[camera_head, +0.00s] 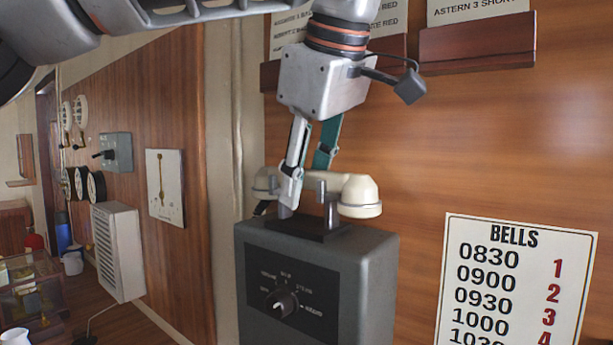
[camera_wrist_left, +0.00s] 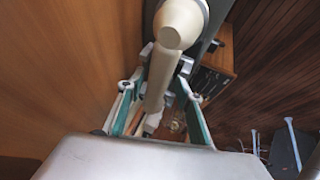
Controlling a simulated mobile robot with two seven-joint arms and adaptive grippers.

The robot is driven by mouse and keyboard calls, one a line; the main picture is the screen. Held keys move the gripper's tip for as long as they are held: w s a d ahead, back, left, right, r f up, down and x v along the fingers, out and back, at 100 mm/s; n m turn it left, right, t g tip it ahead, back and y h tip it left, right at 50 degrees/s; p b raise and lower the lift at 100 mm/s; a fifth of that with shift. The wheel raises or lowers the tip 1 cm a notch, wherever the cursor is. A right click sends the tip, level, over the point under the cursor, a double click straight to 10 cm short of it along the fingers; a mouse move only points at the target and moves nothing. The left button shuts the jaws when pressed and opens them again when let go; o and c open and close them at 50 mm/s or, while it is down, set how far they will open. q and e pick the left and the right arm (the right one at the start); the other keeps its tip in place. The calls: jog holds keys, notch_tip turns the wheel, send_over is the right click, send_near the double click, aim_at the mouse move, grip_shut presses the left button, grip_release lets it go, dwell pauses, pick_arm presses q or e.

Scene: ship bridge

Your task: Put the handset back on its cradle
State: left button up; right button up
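The cream handset (camera_head: 357,192) lies across the two posts of the dark cradle (camera_head: 322,233), on top of a grey box (camera_head: 377,255). It looks level and seated, though the gripper covers part of it. My left gripper (camera_head: 305,182) reaches down from above with one finger in front of the handle and the other behind it. It looks shut on the handle. In the left wrist view the handset (camera_wrist_left: 180,25) runs between the close-set fingertips of my left gripper (camera_wrist_left: 167,60). My right gripper is not in view.
The grey box has a selector knob (camera_head: 281,303). A wood wall stands close behind it, with a BELLS sign (camera_head: 515,285) at right and wooden card holders (camera_head: 478,42) above. A white louvred unit (camera_head: 117,252) is at left. The air right of the gripper is clear.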

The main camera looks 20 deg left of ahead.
pick_arm(q)
jog(key=v, duration=0.8)
jog(key=shift+s+a+r, duration=0.1)
dwell(0.5)
